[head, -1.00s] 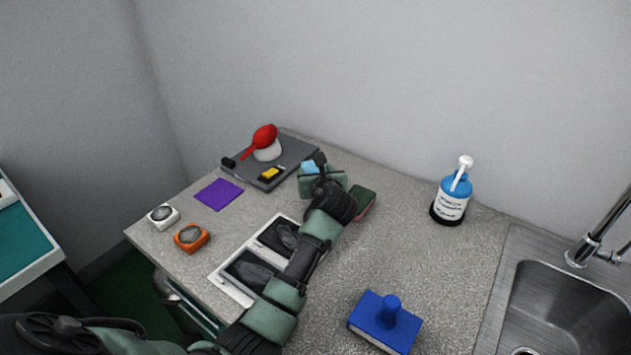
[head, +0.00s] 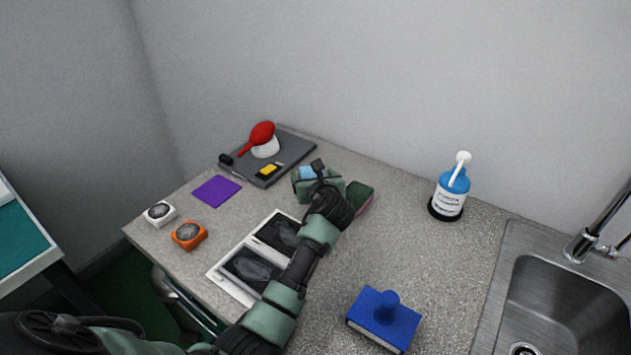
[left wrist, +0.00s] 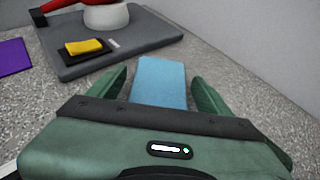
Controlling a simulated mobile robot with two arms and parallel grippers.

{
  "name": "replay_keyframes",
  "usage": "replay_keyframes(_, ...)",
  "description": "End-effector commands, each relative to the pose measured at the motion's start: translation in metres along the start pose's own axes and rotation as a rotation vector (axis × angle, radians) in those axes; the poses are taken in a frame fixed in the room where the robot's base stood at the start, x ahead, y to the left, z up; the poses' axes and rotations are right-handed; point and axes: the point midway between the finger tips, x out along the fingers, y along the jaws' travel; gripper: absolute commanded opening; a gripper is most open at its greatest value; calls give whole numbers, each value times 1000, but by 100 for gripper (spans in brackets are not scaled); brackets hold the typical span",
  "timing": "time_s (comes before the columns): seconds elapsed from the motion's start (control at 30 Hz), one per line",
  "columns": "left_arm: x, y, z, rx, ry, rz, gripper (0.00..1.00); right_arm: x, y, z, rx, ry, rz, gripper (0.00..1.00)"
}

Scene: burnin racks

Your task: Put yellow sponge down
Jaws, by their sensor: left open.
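A small yellow block with a dark base, which looks like the yellow sponge (head: 268,170), lies on the grey mat (head: 288,157); it also shows in the left wrist view (left wrist: 84,46). My left gripper (head: 308,177) is low over the counter, just in front of the mat. Its fingers are spread in the left wrist view (left wrist: 160,85). A light blue block (left wrist: 158,80) lies between the fingers, with a gap on each side; its near end is hidden by the gripper body. The yellow block is apart from the gripper. My right gripper is out of view.
A green and pink sponge (head: 360,194) lies right beside the left gripper. A red bulb blower on a white stand (head: 263,142) is on the mat. A purple square (head: 216,190) lies left. A blue block with a knob (head: 384,318), pump bottle (head: 451,192) and sink (head: 560,300) are right.

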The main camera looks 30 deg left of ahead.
Motion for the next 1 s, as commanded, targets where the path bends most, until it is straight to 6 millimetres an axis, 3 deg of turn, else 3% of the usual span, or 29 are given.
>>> replay_keyframes(0.17,-27,-1,0,0,0,-2,80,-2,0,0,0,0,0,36)
replay_keyframes(0.4,-79,-1,0,-1,-1,-2,80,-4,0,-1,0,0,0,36)
replay_keyframes(0.6,-109,0,-1,0,0,0,80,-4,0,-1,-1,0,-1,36)
replay_keyframes(1.0,-120,0,0,0,0,1,80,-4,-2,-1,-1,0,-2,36)
